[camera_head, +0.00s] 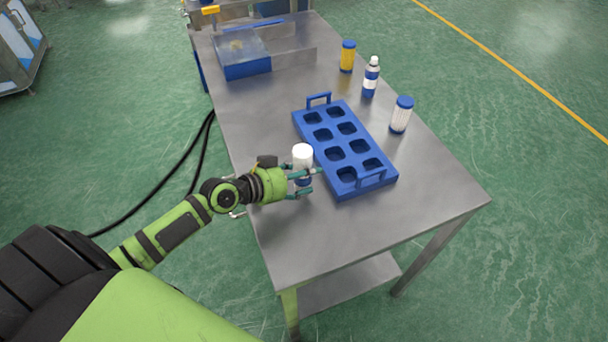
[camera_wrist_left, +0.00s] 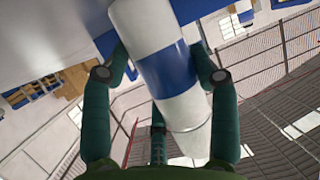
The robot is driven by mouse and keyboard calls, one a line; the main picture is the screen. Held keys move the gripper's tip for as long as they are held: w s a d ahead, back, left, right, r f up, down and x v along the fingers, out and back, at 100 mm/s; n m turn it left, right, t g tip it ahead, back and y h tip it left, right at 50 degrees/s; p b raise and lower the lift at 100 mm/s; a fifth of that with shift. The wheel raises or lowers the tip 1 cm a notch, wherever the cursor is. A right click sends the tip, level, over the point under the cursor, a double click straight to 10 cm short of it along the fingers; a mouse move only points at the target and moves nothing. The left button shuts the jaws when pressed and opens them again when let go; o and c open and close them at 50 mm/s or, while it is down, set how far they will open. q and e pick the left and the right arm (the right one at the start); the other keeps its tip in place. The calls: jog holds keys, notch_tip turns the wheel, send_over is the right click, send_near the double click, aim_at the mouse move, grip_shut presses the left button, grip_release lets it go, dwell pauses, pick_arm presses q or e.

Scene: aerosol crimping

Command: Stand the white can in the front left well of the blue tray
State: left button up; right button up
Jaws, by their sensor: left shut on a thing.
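The white can (camera_head: 302,153), with a blue band, is held by my left gripper (camera_head: 310,181) just left of the blue tray's front part. In the left wrist view the fingers close around the can (camera_wrist_left: 166,70) at its blue band. In the head view it looks about upright; I cannot tell whether its base touches the table. The blue tray (camera_head: 311,148) has two columns of square wells, all empty, and a raised handle at each end. Its front left well (camera_head: 346,174) lies right of and slightly below the can in the picture. My right gripper is not in view.
A yellow bottle (camera_head: 347,57), a white bottle with a blue label (camera_head: 371,77) and a blue-lidded white jar (camera_head: 401,116) stand behind and right of the tray. A clear-walled blue bin (camera_head: 247,69) sits at the back left. The metal table's (camera_head: 330,232) front is clear.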

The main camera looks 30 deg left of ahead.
pick_arm(q)
jog(key=shift+f, duration=0.1)
jog(key=o, duration=1.3)
